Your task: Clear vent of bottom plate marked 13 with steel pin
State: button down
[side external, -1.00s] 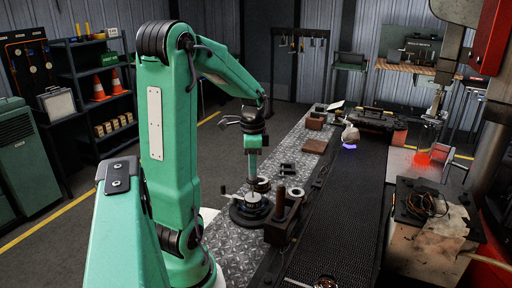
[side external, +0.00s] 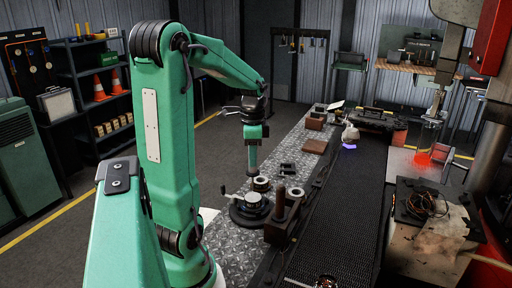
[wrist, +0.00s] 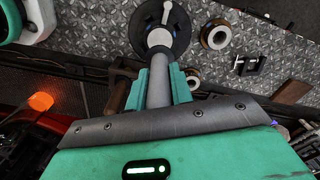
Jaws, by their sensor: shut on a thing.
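My gripper (side external: 253,168) hangs upright above the round dark fixture (side external: 236,212) on the checker-plate bench. In the wrist view its green jaws (wrist: 160,88) are shut around a thick grey rod (wrist: 159,72), which looks like the steel pin. In the side view the jaws end a little above the fixture, with a gap between. The fixture has a pale round top (side external: 254,199) and a small handle at its left; it also shows in the wrist view (wrist: 140,28). I cannot read any number on the plate, nor see the vent.
Ring-shaped parts (side external: 262,184) lie just behind the fixture, and one shows in the wrist view (wrist: 216,35). A brown block with an upright post (side external: 280,215) stands close at the right. A dark conveyor (side external: 335,220) runs beyond it.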

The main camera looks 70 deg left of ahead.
jog(key=shift+r, duration=2.1)
jog(key=shift+w+d, duration=0.25)
jog(key=shift+w, duration=0.15)
jog(key=w+d+f+n, duration=0.1)
jog(key=w+d, duration=0.6)
jog(key=d, duration=0.4)
jog(key=w+d+f+n, duration=0.2)
jog(key=w+d, duration=0.6)
jog(key=d, duration=0.4)
jog(key=shift+w+d+f+n, duration=0.25)
jog(key=shift+d+n, duration=0.05)
jog(key=shift+a, duration=0.1)
